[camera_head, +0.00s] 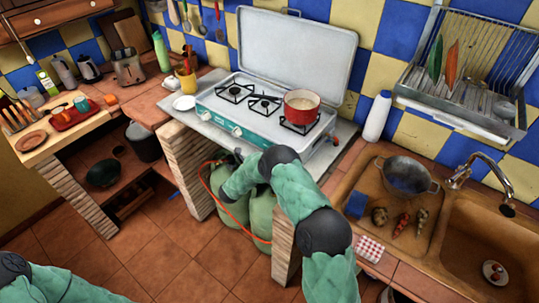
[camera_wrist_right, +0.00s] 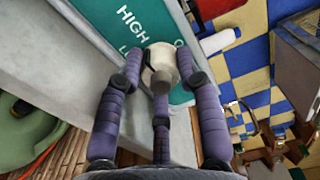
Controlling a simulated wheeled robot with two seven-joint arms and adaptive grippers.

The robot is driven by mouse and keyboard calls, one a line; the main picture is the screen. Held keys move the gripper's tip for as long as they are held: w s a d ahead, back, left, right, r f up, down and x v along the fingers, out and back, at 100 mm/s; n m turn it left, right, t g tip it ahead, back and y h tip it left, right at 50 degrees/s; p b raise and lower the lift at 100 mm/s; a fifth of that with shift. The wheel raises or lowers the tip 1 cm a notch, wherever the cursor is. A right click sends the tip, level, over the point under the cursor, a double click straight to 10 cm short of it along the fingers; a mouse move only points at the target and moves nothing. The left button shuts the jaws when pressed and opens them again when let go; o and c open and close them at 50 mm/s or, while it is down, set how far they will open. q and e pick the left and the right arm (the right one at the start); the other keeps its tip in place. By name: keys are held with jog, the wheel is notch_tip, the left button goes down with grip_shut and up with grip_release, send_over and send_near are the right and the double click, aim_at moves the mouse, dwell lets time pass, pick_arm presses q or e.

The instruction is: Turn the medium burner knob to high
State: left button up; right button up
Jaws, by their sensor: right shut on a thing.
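The white stove (camera_head: 217,118) has a teal front panel, which also shows in the right wrist view (camera_wrist_right: 178,26) with the word HIGH on it. Two pale knobs, a left one (camera_head: 205,116) and another (camera_head: 237,131), show in the head view. My right arm covers the panel further right. In the right wrist view, my right gripper (camera_wrist_right: 160,68) has its purple fingers closed around a whitish knob (camera_wrist_right: 162,57). I cannot tell its exact setting. The right fingers are hidden in the head view. My left arm shows at the bottom left, with its gripper out of view.
A red pot (camera_head: 301,108) stands on the right burner, before the raised stove lid (camera_head: 296,50). A white bottle (camera_head: 377,116) stands right of the stove. Green gas bottles (camera_head: 262,205) with an orange hose stand below. The sink counter lies right.

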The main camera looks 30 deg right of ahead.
jog(key=shift+w+r, duration=0.3)
jog(key=shift+r, duration=0.15)
jog(key=o, duration=1.1)
jog(key=shift+f, duration=0.1)
jog(key=shift+o, duration=0.2)
jog(key=shift+f, duration=0.2)
jog(key=shift+s+a+f, duration=0.1)
jog(key=shift+s+a, duration=0.15)
jog(key=shift+a, duration=0.3)
jog(key=v, duration=1.1)
jog(key=shift+w, duration=0.1)
